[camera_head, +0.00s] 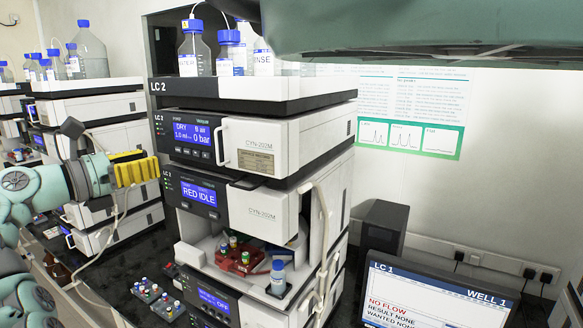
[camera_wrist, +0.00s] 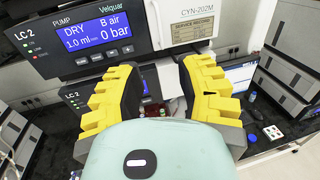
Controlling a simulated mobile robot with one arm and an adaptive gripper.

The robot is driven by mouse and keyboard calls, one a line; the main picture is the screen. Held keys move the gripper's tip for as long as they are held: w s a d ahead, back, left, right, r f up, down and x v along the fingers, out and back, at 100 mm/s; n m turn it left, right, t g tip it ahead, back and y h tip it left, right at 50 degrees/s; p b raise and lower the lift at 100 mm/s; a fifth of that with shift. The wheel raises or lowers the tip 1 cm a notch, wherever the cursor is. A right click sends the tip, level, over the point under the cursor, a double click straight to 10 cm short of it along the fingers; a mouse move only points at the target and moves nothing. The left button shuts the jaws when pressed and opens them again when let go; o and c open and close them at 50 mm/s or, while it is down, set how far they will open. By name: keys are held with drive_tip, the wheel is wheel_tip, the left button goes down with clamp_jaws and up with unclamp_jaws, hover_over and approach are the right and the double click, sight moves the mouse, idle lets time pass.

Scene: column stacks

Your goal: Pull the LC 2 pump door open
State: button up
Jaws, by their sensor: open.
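The LC 2 pump (camera_head: 255,125) is the upper white box of the LC 2 stack, with a blue display reading DRY, B air, 0 bar. Its white front door (camera_head: 270,138) carries a CYN-202M label and looks shut. A white upright handle (camera_head: 222,142) is at the door's left edge. In the wrist view the door (camera_wrist: 192,10) is at the top, beyond the fingertips. My gripper (camera_head: 132,170) is left of the stack in the head view, apart from it. Its yellow fingers (camera_wrist: 158,75) are wide apart with nothing between them.
Solvent bottles (camera_head: 194,50) stand on top of the stack. Below the pump is a RED IDLE unit (camera_head: 195,192) with an open bay holding a red vial tray (camera_head: 240,262). A monitor (camera_head: 430,295) stands at lower right. Another stack (camera_head: 95,105) is at the left.

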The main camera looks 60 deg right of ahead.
sight(217, 146)
drive_tip(key=d+p, duration=0.2)
drive_tip(key=d, duration=0.2)
drive_tip(key=s+d+p, duration=0.1)
drive_tip(key=d+p, duration=0.2)
drive_tip(key=d, duration=0.2)
drive_tip(key=s+d+p, duration=0.1)
drive_tip(key=d+p, duration=0.2)
drive_tip(key=d, duration=0.2)
drive_tip(key=shift+r, duration=0.15)
drive_tip(key=shift+d+p, duration=0.3)
drive_tip(key=shift+d, duration=0.5)
drive_tip(key=shift+o, duration=0.5)
drive_tip(key=shift+w+a, duration=0.1)
clamp_jaws()
